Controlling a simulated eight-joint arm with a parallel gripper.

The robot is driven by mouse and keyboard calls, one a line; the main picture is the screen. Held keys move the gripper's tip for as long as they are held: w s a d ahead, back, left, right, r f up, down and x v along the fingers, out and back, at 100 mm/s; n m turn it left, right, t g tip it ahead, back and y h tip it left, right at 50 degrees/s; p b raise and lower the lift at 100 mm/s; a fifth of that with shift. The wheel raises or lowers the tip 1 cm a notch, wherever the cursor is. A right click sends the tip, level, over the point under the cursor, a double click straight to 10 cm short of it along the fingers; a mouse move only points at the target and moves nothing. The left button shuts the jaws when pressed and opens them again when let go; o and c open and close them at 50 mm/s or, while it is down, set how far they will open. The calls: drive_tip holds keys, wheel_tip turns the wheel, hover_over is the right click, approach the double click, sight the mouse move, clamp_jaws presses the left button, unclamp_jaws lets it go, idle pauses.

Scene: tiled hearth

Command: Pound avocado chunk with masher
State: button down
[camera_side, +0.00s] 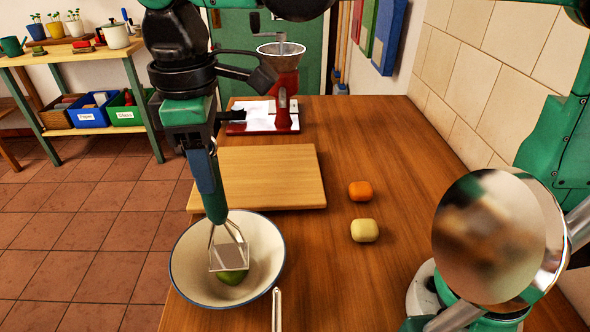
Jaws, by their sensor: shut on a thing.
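The masher (216,207) has a green handle and a wire frame with a flat square plate at its lower end. My gripper (205,165) is shut on the masher's handle and holds it upright, pointing down into a white bowl (186,283) with a dark rim. The green avocado chunk (232,277) lies in the bowl. The masher's plate covers part of the chunk from this view. I cannot tell whether the plate touches it.
A wooden board (280,180) lies behind the bowl. An orange object (360,191) and a pale yellow one (365,230) sit to the right. A red grinder (284,85) stands at the back. A metal handle (277,312) lies near the bowl's front right.

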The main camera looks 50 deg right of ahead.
drive_tip(key=shift+f, duration=0.6)
drive_tip(key=shift+r, duration=0.2)
drive_tip(key=shift+r, duration=0.45)
idle(0.5)
drive_tip(key=shift+r, duration=3.9)
drive_tip(key=shift+f, duration=4.55)
drive_tip(key=shift+r, duration=0.1)
